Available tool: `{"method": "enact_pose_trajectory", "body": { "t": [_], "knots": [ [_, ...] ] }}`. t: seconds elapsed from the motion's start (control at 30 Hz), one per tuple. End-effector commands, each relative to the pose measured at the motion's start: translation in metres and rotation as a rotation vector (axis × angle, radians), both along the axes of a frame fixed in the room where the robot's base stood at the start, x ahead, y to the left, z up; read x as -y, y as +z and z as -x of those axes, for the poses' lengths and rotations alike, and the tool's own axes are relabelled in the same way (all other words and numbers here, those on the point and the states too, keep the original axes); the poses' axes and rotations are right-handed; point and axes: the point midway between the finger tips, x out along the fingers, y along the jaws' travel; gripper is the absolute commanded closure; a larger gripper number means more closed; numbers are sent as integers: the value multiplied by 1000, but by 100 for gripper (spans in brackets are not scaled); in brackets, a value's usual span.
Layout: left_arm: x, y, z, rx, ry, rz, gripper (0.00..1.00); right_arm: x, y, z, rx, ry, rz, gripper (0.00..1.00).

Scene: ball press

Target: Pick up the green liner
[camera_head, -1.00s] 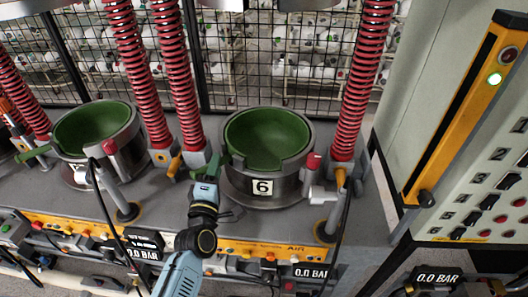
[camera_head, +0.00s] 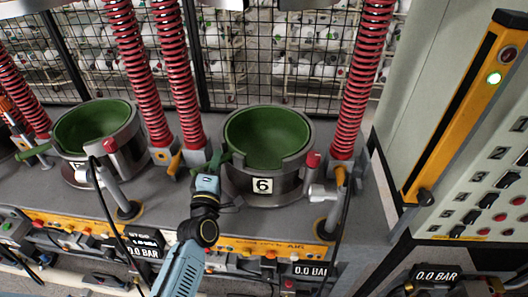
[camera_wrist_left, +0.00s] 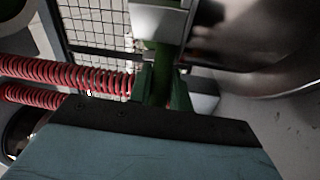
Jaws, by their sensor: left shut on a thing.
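The green liner (camera_head: 268,136) is a dark green bowl sitting inside the round metal mold marked 6 (camera_head: 290,182) in the head view. A green tab sticks out from its left side. My left gripper (camera_head: 211,168) is at the left of this mold, shut on the tab. In the left wrist view, the green tab (camera_wrist_left: 164,55) runs down between the two fingers of my gripper (camera_wrist_left: 164,90). The fingertips partly hide the tab in the head view. The liner's underside is hidden in the mold. My right gripper is not in view.
A second mold with a green liner (camera_head: 92,127) stands at the left. Red coil springs (camera_head: 177,80) rise behind and beside the molds. A black mesh fence (camera_head: 285,60) closes the back. A control panel (camera_head: 485,190) with an orange post (camera_head: 468,110) stands at the right.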

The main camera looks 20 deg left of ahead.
Motion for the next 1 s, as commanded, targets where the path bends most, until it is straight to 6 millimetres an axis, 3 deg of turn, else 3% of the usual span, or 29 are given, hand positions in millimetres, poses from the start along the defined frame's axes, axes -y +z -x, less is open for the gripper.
{"method": "enact_pose_trajectory", "body": {
  "t": [0.47, 1.0],
  "knots": [
    [0, 9, 0, 5, 1, 2, 100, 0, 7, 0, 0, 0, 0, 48],
    [0, 62, 0, 6, 1, 3, 100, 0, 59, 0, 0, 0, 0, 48]
  ]
}}
